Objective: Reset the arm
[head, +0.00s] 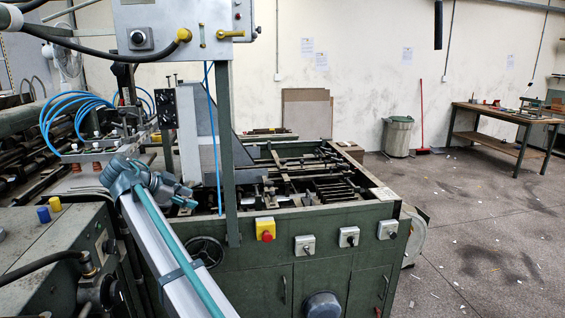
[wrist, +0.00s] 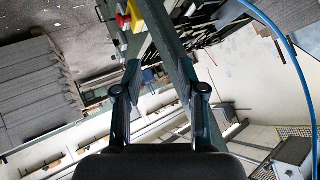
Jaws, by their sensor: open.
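My gripper (wrist: 160,82) shows in the wrist view with its two dark fingers spread apart and nothing between them. Behind the fingers a green post (wrist: 165,45) of the machine runs at a slant. My arm (head: 150,187) rises from the bottom of the head view, and its grey-teal joints are bunched left of the post, in front of the feeder machine (head: 330,250). I cannot make out the fingers in the head view.
A red and yellow stop button (head: 265,229) sits on the machine front. A control box (head: 185,28) and blue hoses (head: 65,115) are close to the arm. A bin (head: 397,136) and a workbench (head: 500,115) stand at the back right. The right floor is mostly open.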

